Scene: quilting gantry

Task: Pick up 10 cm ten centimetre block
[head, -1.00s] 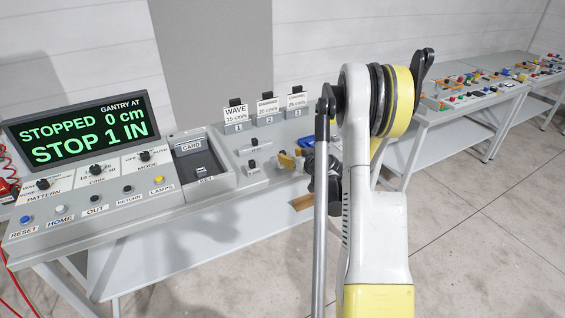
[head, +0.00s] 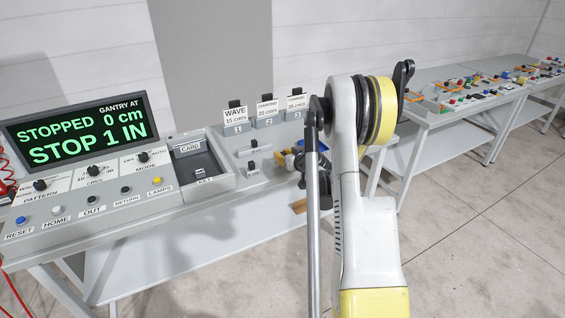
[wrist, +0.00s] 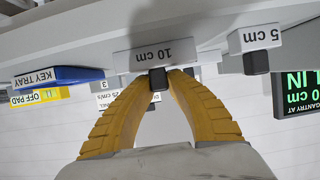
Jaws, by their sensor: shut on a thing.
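The 10 cm block (wrist: 152,54) is a pale grey bar with upside-down lettering in the wrist view. A small black knob stands out from it. My gripper (wrist: 159,76) has its two ribbed yellow fingers closed on that knob. I cannot tell whether the block touches the bench or is clear of it. In the head view my arm hides most of the gripper and the block. The 5 cm block (wrist: 254,38), with its own black knob, sits apart to the right in the wrist view.
A blue key tray (wrist: 58,76) and a yellow off pad (wrist: 36,97) lie left in the wrist view. In the head view, three upright cards stand behind, including the WAVE card (head: 235,115). The control panel display (head: 75,130) is at left. Other tables (head: 440,115) stand right.

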